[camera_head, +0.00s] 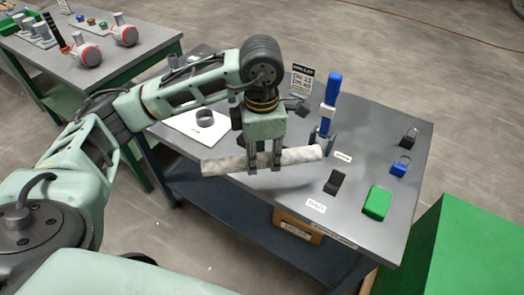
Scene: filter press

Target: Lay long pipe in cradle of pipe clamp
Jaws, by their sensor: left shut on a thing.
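My left gripper (264,163) is shut on a long pipe (303,155), a mottled pale grey-white tube. It grips the pipe near its middle, over the front part of the grey table. The pipe lies roughly level, its left end sticking out past the table's front edge. Whether it clears the table top is hard to tell. A tool with an upright blue handle (333,88) and a dark base stands just behind the pipe's right end. It may be the pipe clamp; its cradle is not clearly visible. My right gripper is not in view.
On the grey table (388,135) are a green box (377,202), a black block (334,182), padlocks (399,166) and a white sheet with a grey ring (205,118). A green cabinet (455,240) stands at right. Another table (150,42) with valves stands at back left.

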